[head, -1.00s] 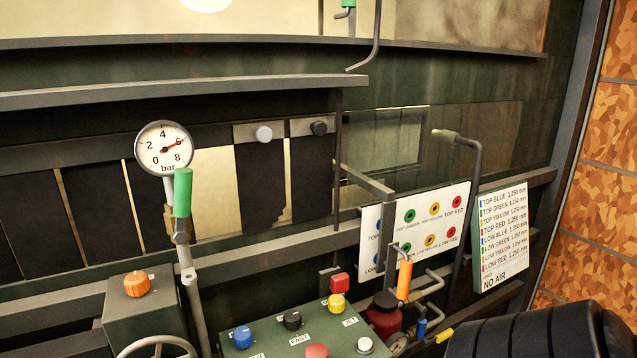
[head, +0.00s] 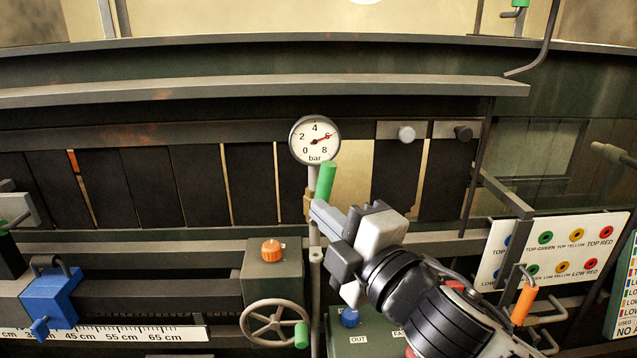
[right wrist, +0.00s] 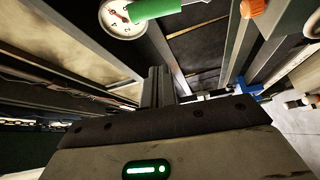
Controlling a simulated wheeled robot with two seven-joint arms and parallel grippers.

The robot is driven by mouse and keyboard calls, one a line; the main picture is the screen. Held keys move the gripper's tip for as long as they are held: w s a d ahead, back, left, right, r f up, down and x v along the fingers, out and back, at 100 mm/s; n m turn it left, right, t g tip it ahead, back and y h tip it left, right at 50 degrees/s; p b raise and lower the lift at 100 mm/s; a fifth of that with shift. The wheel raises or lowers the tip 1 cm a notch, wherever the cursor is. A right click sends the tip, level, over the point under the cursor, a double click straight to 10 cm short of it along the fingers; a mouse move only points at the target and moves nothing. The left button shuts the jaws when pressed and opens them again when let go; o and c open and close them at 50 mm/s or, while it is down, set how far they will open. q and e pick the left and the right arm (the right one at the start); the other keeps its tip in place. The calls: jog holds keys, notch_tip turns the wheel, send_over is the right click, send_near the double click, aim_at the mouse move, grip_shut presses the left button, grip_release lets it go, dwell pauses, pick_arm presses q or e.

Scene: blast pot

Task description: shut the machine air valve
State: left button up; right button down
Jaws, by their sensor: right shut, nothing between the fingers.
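A lever valve with a green handle (head: 326,182) sits on the pipe just below the pressure gauge (head: 314,140). The handle points up and leans slightly right; the gauge needle is near 6 bar. My right gripper (head: 317,211) is shut and empty, its fingertips at the lower end of the handle, in front of the valve body. I cannot tell whether they touch it. In the right wrist view the green handle (right wrist: 157,8) and gauge (right wrist: 122,18) are at the top, beyond the shut fingers (right wrist: 157,88). The valve body is partly hidden. My left gripper is not in view.
An orange knob (head: 271,250) on a grey box and a handwheel (head: 273,324) are left of the pipe. A button panel is partly behind my right arm. A blue clamp (head: 52,298) is at the left.

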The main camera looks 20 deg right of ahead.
aim_at(318, 188)
jog(key=p+x, duration=0.2)
jog(key=x, duration=0.7)
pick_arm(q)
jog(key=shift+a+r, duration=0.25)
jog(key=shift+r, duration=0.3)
pick_arm(e)
jog(key=d, duration=0.2)
jog(key=d+f, duration=0.1)
jog(key=d, duration=0.1)
jog(key=shift+s, duration=0.2)
